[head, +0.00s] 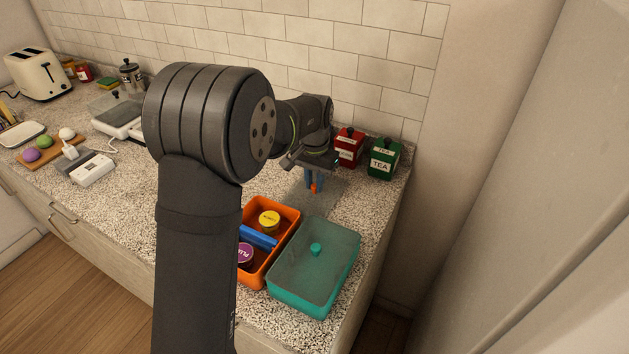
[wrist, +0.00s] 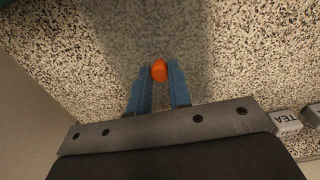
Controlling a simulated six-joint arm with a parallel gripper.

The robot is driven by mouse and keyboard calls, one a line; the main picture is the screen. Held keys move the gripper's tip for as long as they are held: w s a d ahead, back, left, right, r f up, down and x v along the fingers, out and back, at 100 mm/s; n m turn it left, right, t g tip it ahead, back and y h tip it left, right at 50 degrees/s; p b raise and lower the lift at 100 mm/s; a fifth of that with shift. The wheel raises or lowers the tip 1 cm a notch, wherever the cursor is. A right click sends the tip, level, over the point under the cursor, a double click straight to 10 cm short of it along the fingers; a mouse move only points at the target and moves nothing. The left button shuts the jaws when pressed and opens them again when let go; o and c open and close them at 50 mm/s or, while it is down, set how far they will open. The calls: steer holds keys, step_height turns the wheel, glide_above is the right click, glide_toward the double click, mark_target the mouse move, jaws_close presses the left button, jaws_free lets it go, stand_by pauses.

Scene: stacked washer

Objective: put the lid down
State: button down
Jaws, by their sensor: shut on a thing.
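My gripper (head: 315,182) is shut on the orange knob (wrist: 160,71) of a see-through greyish lid (head: 325,201). Its blue fingers stand on either side of the knob. The lid is over the speckled counter, behind the orange box; it looks flat and low, but I cannot tell whether it touches the counter. In the wrist view the lid (wrist: 150,35) shows as a faint darker panel. The orange box (head: 285,211) is open, with a blue divider (head: 258,238), a yellow-topped jar (head: 269,222) and a purple-topped jar (head: 245,255), partly hidden by my arm.
A teal box (head: 300,297) with its own lid and teal knob (head: 316,249) stands right of the orange box. A green TEA tin (head: 383,162) and a red tin (head: 348,148) stand behind near the wall. The counter's right edge is close.

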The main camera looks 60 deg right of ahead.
mark_target(315, 185)
steer(key=c, duration=1.3)
jaws_free()
steer(key=shift+f, duration=0.1)
step_height(315, 185, up, 12)
steer(key=shift+r, duration=0.2)
steer(key=shift+f, duration=0.1)
step_height(315, 185, down, 12)
steer(key=shift+f, duration=0.25)
steer(key=shift+r, duration=2.05)
steer(key=shift+f, duration=0.1)
